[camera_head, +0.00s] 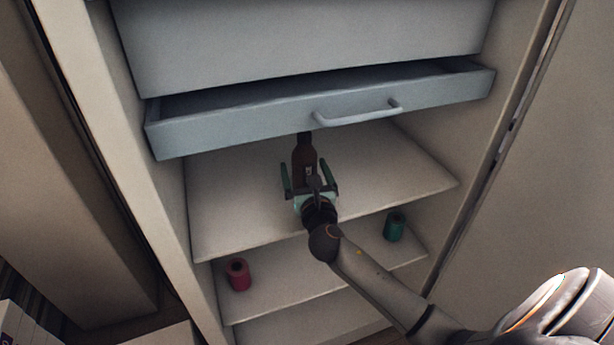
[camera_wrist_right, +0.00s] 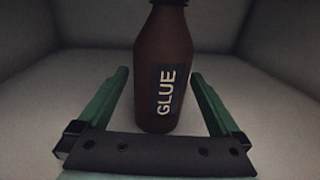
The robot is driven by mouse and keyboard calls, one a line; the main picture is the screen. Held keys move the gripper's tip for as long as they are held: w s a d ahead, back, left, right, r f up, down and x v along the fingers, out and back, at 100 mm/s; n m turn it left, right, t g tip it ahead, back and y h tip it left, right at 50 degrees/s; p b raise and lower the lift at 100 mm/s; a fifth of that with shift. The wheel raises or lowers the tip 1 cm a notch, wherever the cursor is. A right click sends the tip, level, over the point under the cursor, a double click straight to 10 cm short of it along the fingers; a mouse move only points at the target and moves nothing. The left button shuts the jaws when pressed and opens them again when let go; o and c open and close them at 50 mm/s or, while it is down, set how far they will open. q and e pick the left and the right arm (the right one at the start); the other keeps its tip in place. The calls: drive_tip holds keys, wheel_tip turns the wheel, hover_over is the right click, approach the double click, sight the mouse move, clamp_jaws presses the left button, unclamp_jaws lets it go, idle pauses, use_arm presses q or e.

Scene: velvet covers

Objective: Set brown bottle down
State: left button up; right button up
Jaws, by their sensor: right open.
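The brown bottle (camera_head: 304,154) stands upright on the upper shelf (camera_head: 240,200), below the drawer. In the right wrist view the brown bottle (camera_wrist_right: 160,60) shows a dark label reading GLUE, and its top is cut off by the frame. My right gripper (camera_head: 309,172) is open, with its green fingers apart on either side of the bottle's lower part. In the right wrist view there are gaps between the bottle and both fingers (camera_wrist_right: 158,85). My left gripper is not in view.
A grey-blue drawer (camera_head: 250,119) with a handle (camera_head: 357,112) sticks out above the shelf. On the shelf below stand a red cylinder (camera_head: 238,274) at left and a green cylinder (camera_head: 395,226) at right. The upper shelf is clear on both sides of the bottle.

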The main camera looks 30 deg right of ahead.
drive_tip(key=p+v, duration=0.1)
drive_tip(key=v, duration=1.1)
